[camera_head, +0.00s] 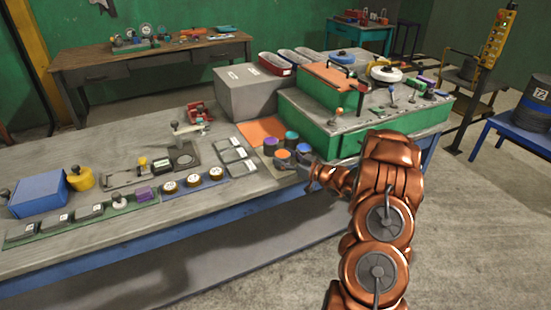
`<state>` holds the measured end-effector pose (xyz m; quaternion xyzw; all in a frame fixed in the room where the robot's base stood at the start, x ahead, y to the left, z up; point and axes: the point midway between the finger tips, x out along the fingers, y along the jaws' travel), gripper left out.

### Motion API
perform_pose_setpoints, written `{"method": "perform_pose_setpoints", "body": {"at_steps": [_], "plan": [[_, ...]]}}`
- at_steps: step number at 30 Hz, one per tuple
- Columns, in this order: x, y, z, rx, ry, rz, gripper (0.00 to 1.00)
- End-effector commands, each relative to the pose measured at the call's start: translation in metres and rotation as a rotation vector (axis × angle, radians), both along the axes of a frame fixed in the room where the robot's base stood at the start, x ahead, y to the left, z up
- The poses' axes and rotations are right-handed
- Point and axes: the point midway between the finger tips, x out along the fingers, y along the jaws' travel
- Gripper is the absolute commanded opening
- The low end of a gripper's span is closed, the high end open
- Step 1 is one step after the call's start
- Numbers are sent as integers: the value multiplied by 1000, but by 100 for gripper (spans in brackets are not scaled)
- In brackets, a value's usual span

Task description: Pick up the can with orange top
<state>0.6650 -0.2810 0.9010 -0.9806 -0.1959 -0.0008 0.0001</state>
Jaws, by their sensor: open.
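The can with orange top (283,155) stands upright on the workbench in a small group of cans. A can with a purple top (270,144) and a can with a teal top (292,138) stand behind it, and a can with a blue top (304,150) is to its right. My gripper (303,164) is low at the front right of this group, close to the orange-topped and blue-topped cans. It is open. The fingers are small and dark here, and I cannot tell whether they touch a can.
An orange mat (258,130) lies behind the cans. A green cabinet (340,130) carrying several items stands to the right, and a grey box (250,95) stands behind. Several labelled blocks and gauges (182,183) lie to the left on the workbench (50,165).

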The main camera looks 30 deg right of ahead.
Motion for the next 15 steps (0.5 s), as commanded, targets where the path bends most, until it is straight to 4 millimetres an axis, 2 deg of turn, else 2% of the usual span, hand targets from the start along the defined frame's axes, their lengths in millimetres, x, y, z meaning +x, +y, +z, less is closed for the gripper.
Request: {"method": "perform_pose_setpoints", "body": {"at_steps": [9, 15], "plan": [[1, -4, -1, 0, 1, -12, 66], [0, -4, -1, 0, 1, -13, 46]]}}
